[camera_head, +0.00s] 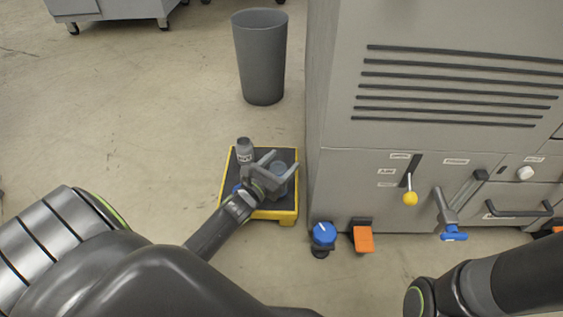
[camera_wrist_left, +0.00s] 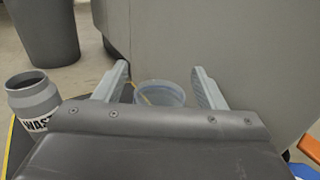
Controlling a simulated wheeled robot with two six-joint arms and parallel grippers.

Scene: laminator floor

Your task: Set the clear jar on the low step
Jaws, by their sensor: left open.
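The low step (camera_head: 228,188) has a dark top and a yellow edge, and stands on the floor beside the machine. The clear jar (camera_head: 279,169) appears to stand on the step, partly hidden by my left gripper (camera_head: 279,162). In the left wrist view the jar (camera_wrist_left: 160,93) shows a pale round rim between the two fingers of my left gripper (camera_wrist_left: 159,70). The fingers are open, one on each side of the jar, with gaps visible. The jar's base is hidden. My right gripper is out of view; only part of that arm shows.
A grey labelled bottle (camera_head: 245,151) stands on the step, left of my gripper; it also shows in the left wrist view (camera_wrist_left: 33,100). The grey machine (camera_head: 430,100) is close on the right. A grey bin (camera_head: 261,60) stands behind. Floor to the left is clear.

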